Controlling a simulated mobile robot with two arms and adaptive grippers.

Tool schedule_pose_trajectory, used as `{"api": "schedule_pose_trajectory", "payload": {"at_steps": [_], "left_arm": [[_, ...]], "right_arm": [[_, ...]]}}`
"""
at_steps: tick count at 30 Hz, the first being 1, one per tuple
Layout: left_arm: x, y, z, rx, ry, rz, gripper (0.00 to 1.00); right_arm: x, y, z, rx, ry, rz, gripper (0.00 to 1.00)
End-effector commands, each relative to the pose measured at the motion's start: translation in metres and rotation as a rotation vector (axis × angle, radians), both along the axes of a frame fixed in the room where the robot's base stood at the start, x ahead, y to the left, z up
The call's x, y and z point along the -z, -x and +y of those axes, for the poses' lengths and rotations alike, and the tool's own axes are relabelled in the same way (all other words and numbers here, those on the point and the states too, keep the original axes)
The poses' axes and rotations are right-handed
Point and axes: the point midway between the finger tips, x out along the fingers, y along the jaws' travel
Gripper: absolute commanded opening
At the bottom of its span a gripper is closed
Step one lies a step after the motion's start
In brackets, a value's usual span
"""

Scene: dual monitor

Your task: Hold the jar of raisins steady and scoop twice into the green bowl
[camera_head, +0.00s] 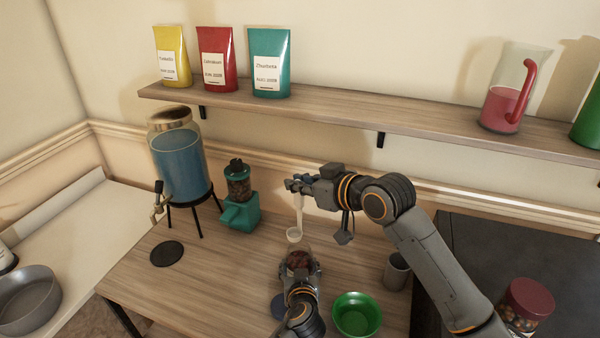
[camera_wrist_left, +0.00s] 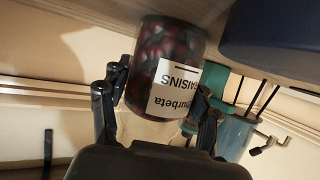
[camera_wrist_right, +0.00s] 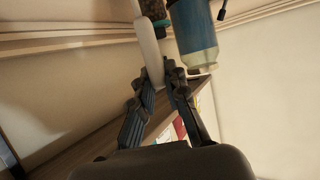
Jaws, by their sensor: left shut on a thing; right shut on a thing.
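The jar of raisins (camera_head: 299,259) stands on the wooden table, open at the top with dark red raisins inside. My left gripper (camera_head: 300,277) is shut around it; its "RAISINS" label shows in the left wrist view (camera_wrist_left: 168,75). My right gripper (camera_head: 295,184) is shut on the handle of a white scoop (camera_head: 299,212), which hangs down with its cup just above and behind the jar's mouth. The handle also shows in the right wrist view (camera_wrist_right: 149,48). I cannot tell whether the scoop holds raisins. The green bowl (camera_head: 357,314) sits right of the jar.
A grey cup (camera_head: 397,271) stands behind the bowl. A blue disc (camera_head: 284,306) lies left of my left gripper. A teal dispenser (camera_head: 240,207), a drink dispenser (camera_head: 180,163) and a dark round mat (camera_head: 166,253) are at left. A shelf (camera_head: 340,112) runs above.

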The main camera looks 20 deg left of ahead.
Motion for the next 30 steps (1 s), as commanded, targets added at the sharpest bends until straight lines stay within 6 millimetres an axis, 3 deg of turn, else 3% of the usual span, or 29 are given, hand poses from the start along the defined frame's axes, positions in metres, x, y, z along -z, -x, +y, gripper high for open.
{"api": "schedule_pose_trajectory", "payload": {"at_steps": [9,17,30], "left_arm": [[0.001,0.001,0.0,-0.001,0.001,0.003,0.2],[0.001,0.001,0.0,-0.001,0.001,0.003,0.2],[0.002,0.001,0.0,0.0,0.001,0.003,0.2]], "right_arm": [[0.005,-0.001,-0.01,0.2,-0.001,-0.001,0.0],[0.013,-0.002,-0.012,0.222,0.002,0.0,0.0],[0.044,-0.002,-0.012,0.22,0.003,0.0,0.0]]}}
